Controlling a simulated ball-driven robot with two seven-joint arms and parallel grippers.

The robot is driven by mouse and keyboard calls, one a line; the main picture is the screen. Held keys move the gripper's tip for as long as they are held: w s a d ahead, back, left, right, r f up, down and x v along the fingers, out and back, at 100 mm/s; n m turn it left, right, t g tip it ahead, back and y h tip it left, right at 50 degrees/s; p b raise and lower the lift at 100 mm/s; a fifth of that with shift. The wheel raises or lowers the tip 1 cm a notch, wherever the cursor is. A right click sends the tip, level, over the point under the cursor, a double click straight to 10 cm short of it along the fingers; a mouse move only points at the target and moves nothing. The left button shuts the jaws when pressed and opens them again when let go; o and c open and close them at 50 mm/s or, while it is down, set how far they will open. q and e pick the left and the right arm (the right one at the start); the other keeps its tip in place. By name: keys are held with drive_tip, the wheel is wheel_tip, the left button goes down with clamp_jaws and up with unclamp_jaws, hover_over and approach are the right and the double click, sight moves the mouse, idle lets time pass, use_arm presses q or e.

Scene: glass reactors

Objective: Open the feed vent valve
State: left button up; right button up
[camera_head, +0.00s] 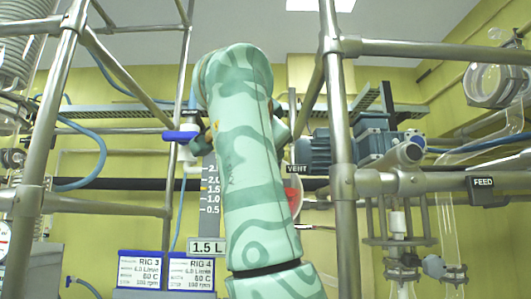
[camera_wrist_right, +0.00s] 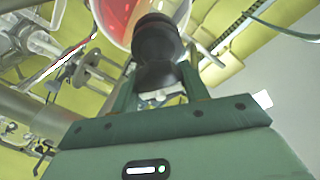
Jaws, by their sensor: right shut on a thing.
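A black sign reading VENT (camera_head: 298,169) hangs behind my right arm, and a sign reading FEED (camera_head: 483,183) is at the right. A blue lever handle (camera_head: 180,136) lies about level beside my arm, above a scale plate. My right gripper (camera_wrist_right: 160,80) shows in the right wrist view, its two fingers closed around a black knob-like part (camera_wrist_right: 157,42). This part sits against a round glass vessel with red content (camera_wrist_right: 122,14). In the head view my arm hides the right gripper and what it holds. I cannot tell which valve the black part belongs to. My left gripper is not in view.
Steel frame posts stand left (camera_head: 40,130) and right (camera_head: 340,150) of my arm, with crossbars between. A blue motor (camera_head: 372,138) is behind the right post. Two rig cards (camera_head: 165,270) and a 1.5 L plate (camera_head: 207,246) are low at the left.

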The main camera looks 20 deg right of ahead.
drive_tip(key=shift+w+f+n+t+y+b, duration=0.15)
drive_tip(key=shift+n+t+y+b, duration=0.35)
drive_tip(key=shift+n, duration=0.8)
drive_tip(key=o, duration=1)
drive_tip(key=shift+s, duration=0.2)
